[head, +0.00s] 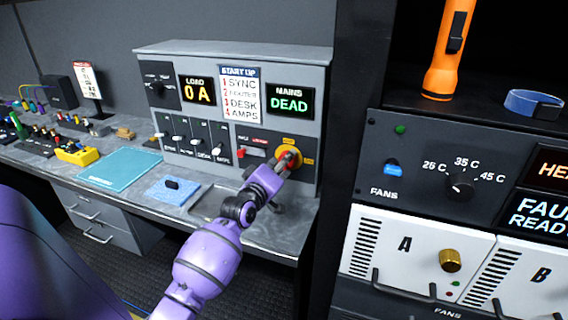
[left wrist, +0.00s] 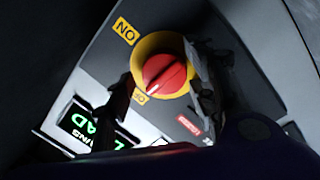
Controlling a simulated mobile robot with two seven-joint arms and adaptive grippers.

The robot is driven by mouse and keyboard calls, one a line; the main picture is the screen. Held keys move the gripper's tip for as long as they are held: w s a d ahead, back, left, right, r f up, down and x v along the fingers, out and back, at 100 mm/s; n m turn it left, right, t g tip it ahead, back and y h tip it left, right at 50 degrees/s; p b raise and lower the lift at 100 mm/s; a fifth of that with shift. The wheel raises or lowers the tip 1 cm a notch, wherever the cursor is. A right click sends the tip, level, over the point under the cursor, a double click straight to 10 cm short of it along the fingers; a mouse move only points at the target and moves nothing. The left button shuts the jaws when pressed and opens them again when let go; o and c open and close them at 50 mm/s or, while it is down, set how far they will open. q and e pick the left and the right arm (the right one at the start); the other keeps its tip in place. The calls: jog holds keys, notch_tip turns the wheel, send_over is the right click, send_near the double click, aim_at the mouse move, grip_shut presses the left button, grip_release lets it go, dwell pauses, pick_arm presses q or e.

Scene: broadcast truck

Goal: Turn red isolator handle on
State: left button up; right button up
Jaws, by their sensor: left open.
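The red isolator handle (left wrist: 165,74) sits on a round yellow plate (left wrist: 150,47) in the left wrist view. Its ridge runs slantwise, its lower-left end towards the OFF label (left wrist: 141,97); the ON label (left wrist: 124,32) is at upper left. My left gripper (left wrist: 160,88) is open, one dark finger on each side of the handle; I cannot tell if they touch it. In the head view the left gripper (head: 284,163) is at the isolator, partly hiding the handle and its yellow plate (head: 279,153). The mains display (head: 290,102) reads DEAD. My right gripper is not in view.
The grey console (head: 235,54) carries a load display (head: 197,91) reading 0 A, and several switches left of the isolator. A blue cloth (head: 170,190) and a teal mat (head: 122,168) lie on the desk. A fan rack (head: 420,200) stands close at right.

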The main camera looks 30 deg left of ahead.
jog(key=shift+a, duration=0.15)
pick_arm(q)
jog(key=shift+c, duration=0.6)
jog(key=c, duration=0.9)
jog(key=shift+c, duration=0.2)
jog(key=shift+w+r, duration=0.1)
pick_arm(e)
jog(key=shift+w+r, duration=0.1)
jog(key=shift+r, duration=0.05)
